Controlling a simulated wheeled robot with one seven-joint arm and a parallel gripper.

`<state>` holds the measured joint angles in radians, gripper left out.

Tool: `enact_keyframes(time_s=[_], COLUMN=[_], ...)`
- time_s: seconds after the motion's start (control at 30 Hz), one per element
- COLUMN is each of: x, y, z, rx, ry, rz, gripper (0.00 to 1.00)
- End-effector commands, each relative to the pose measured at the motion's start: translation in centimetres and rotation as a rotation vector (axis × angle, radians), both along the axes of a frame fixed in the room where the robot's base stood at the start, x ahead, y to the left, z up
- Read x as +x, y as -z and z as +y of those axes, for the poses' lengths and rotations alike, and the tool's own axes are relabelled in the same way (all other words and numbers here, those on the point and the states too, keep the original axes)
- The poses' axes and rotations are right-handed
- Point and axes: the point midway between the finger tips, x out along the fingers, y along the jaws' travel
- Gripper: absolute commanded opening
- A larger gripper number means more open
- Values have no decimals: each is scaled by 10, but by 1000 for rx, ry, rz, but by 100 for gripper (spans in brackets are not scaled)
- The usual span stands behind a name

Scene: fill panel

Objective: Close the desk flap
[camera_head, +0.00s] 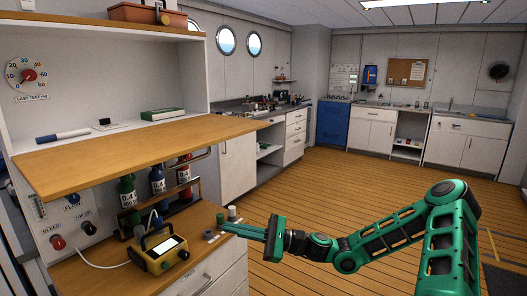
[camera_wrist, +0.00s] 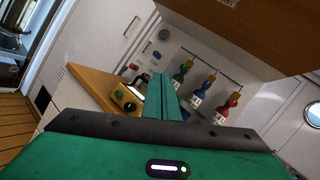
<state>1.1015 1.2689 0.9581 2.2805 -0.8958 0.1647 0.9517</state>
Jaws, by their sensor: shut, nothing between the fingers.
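The desk flap (camera_head: 140,146) is a wooden board standing out level from the white panel, above the lower counter. In the wrist view the wooden underside of the flap (camera_wrist: 235,32) fills the upper right. My gripper (camera_head: 224,227) is green and shut, with nothing between its fingers. It is below the flap and to the right of it, apart from it, near the counter's right edge. In the wrist view the closed fingers (camera_wrist: 161,85) point towards the panel under the flap.
On the lower counter (camera_head: 110,270) stands a yellow meter (camera_head: 160,250). Red, blue and green bottles (camera_head: 157,180) stand in a rack beneath the flap. The floor to the right is clear.

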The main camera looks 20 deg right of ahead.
Motion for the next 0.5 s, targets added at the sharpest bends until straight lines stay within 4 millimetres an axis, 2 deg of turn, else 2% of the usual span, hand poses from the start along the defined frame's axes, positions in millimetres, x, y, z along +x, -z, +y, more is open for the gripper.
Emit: enact_keyframes(time_s=[0.1,0.23,0.4,0.5], x=[24,42,52,54], y=[-37,-72,-100,-107], z=[-40,-92,-153,-174], rx=[200,406,606,670], ry=[97,187,266,290], rz=[11,17,14,13], gripper=[0,0,0,0])
